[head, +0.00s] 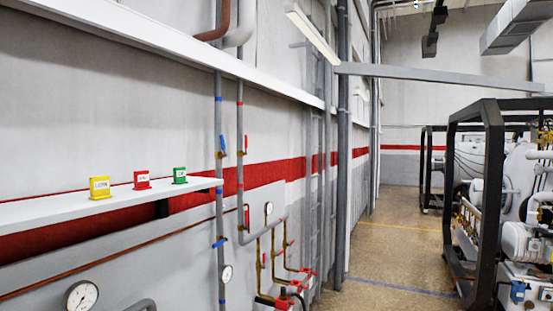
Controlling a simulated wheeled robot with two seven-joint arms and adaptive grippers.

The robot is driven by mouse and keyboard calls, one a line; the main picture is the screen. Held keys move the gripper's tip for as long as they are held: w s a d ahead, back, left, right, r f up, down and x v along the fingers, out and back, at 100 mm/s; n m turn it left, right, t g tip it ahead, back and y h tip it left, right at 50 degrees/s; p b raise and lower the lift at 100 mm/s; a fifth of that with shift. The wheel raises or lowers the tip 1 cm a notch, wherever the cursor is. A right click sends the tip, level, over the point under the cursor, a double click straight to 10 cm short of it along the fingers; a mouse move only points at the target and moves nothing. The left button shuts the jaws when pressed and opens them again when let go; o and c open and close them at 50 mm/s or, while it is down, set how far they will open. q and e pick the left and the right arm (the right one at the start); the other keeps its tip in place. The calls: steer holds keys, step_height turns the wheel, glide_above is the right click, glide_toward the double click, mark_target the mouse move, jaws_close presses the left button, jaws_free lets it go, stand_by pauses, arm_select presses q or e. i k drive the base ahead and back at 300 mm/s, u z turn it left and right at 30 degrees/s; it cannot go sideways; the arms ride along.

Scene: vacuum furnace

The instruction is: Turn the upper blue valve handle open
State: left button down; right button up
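The upper blue valve handle (222,145) is on a grey vertical pipe (219,188) along the left wall, above the level of the shelf. It is small in the head view and hangs roughly along the pipe, slightly tilted. A lower blue handle (219,243) is on the same pipe further down and points out sideways, slightly tilted. Neither of my grippers is in the head view, and nothing is touching the handles.
A white shelf (100,211) with yellow (100,188), red (142,180) and green (179,175) signs juts out left of the pipe. A parallel pipe carries red handles (246,143). Gauges (82,296) sit low. Black-framed machinery (474,200) stands right; the floor (400,235) between is clear.

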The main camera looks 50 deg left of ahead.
mark_target(222, 139)
steer(key=u, duration=0.1)
steer(key=i, duration=2)
steer(key=u, duration=0.85)
steer(key=i, duration=1)
steer(key=u, duration=1.1)
